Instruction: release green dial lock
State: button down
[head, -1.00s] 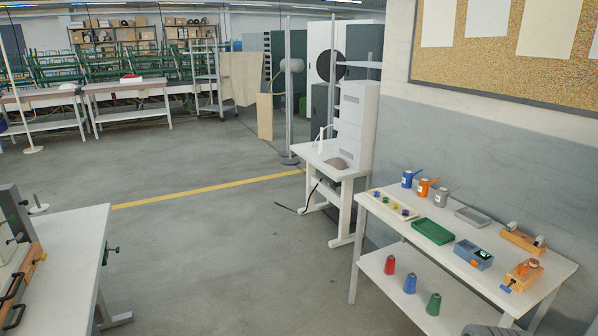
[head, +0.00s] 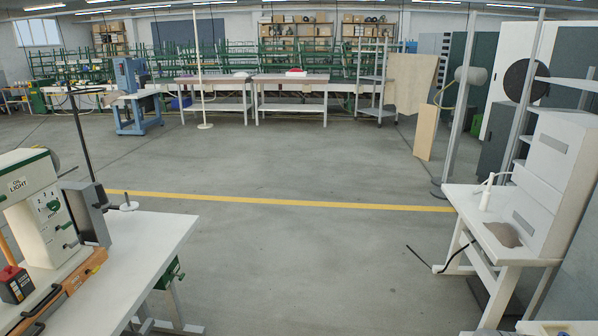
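A cream press-like machine (head: 45,215) stands on the white table at the left edge. Its front panel carries a small green dial (head: 53,206) beside printed numbers. Small green levers (head: 67,226) sit lower on the same panel. I cannot tell from this distance which green part is the dial lock or how it is set. My gripper is not in view.
The white table (head: 165,240) has a clear right part, with a green clamp-like part (head: 170,275) under its edge. A white bench (head: 480,215) stands at the right. Open grey floor (head: 300,270) lies between them, crossed by a yellow line (head: 280,202).

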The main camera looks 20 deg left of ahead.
aim_at(64, 227)
jog(key=u, duration=0.95)
jog(key=i, duration=0.95)
jog(key=u, duration=1.95)
jog(key=i, duration=1.4)
jog(key=u, duration=0.4)
